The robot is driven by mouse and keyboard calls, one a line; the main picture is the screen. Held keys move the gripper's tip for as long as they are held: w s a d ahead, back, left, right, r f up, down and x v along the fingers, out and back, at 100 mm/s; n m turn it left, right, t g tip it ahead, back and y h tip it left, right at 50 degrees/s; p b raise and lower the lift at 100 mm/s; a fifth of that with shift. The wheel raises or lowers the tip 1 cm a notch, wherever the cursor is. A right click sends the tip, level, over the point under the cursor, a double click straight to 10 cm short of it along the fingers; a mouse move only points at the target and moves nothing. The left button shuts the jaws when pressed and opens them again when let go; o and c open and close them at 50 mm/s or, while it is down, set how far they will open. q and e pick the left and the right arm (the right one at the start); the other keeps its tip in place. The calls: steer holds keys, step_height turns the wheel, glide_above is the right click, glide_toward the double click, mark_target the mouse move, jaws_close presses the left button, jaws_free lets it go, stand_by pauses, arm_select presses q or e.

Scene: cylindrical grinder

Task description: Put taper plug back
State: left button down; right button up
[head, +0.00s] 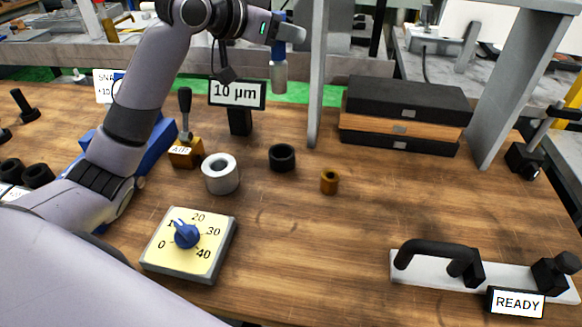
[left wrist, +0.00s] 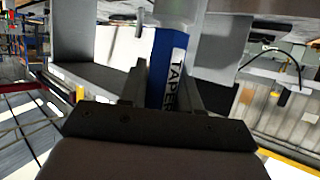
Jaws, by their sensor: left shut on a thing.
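The taper plug (head: 279,78) has a blue handle and a silver metal end. My left gripper (head: 289,33) is shut on its blue handle and holds it in the air, metal end down, at the top middle of the head view. In the left wrist view the blue handle (left wrist: 163,70), with a white label starting "TAPE", stands between the two fingers (left wrist: 165,85). Part of the label is hidden by the gripper. My right gripper is not in view.
A "10 µm" display (head: 237,95) stands below the arm. A grey post (head: 316,80) rises beside the plug in the picture. A silver ring (head: 220,174), black ring (head: 282,157), brass bush (head: 330,181), dial box (head: 190,262) and black-topped case (head: 407,100) are on the wooden bench. The front middle is clear.

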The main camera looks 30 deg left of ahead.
arm_select(q)
step_height(320, 180, down, 20)
steer(key=b, duration=0.1)
steer(key=shift+w+r, duration=0.2)
stand_by(0.4)
steer(key=shift+f+b, duration=0.15)
steer(key=shift+b, duration=0.15)
steer(key=c, duration=0.8)
jaws_free()
steer(key=shift+f, duration=0.1)
steer(key=v, duration=1.2)
steer(key=shift+r, duration=0.25)
